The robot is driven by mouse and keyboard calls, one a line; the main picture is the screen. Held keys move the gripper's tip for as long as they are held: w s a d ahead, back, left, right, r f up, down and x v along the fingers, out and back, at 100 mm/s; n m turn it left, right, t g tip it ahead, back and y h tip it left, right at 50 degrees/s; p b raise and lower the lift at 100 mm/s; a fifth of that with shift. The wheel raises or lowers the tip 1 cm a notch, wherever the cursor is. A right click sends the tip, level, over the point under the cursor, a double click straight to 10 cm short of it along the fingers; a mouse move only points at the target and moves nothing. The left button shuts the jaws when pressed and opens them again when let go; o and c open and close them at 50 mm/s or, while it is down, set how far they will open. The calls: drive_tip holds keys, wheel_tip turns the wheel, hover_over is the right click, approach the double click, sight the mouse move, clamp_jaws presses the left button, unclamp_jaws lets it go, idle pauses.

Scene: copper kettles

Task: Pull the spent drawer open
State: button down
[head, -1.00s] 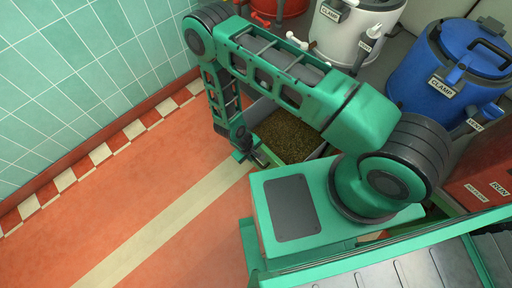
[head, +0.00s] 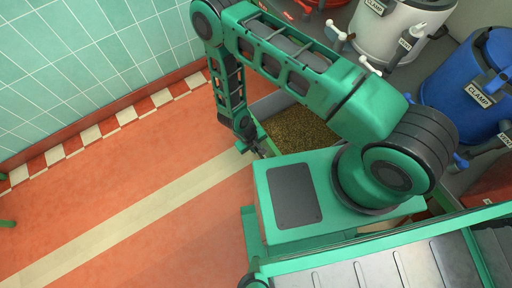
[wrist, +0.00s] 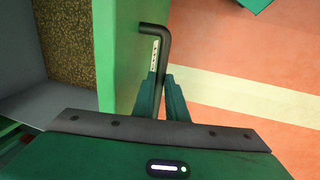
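The spent drawer stands pulled out, with brown-green grain (head: 300,130) inside and a grey inner wall (wrist: 50,92). Its green front (wrist: 118,60) carries a dark bar handle (wrist: 163,50) with a small white label beside it, too small to read. My gripper (wrist: 162,90) is at the handle, one finger on each side of the bar, and looks shut on it. In the head view my gripper (head: 258,150) is at the drawer's near left side, partly dark and small. My arm and base hide part of the drawer.
A white vessel (head: 385,35) and a blue vessel (head: 485,90), both with clamp labels, stand behind the drawer. A red vessel is at the top edge. The orange floor (head: 130,190) with its cream stripe (head: 120,215) is clear to the left, up to the tiled wall (head: 70,70).

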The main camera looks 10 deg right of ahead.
drive_tip(key=c, duration=1.8)
unclamp_jaws()
drive_tip(key=shift+o, duration=0.2)
drive_tip(key=shift+r, duration=0.1)
wheel_tip(320, 180, up, 10)
drive_tip(key=a, duration=0.2)
drive_tip(key=shift+s+r, duration=0.2)
drive_tip(key=shift+s, duration=0.1)
